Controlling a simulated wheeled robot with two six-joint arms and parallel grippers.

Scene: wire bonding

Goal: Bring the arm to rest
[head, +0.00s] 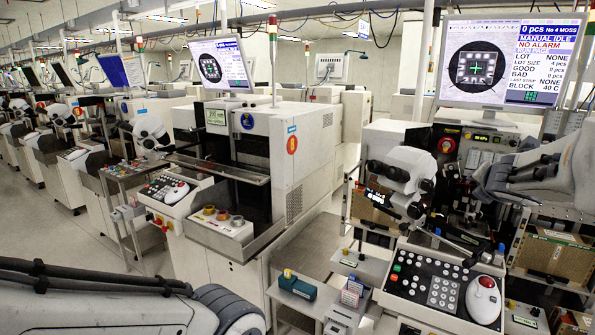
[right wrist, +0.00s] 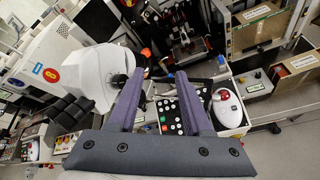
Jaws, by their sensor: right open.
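My right arm (head: 535,175) comes in from the right edge of the head view, in front of the right-hand bonding machine and below its monitor. In the right wrist view my right gripper (right wrist: 160,76) has its two purple fingers spread apart with nothing between them. Beyond the fingers lie the machine's keypad (right wrist: 168,116) and dark work area. My left arm (head: 100,308) lies across the lower left of the head view; its gripper is not visible.
The white microscope head (head: 400,172) stands left of my right arm. It is also close to the fingers' left in the wrist view (right wrist: 90,78). A control panel (head: 440,285) with a white mouse (head: 483,299) sits below. A monitor (head: 505,60) stands above.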

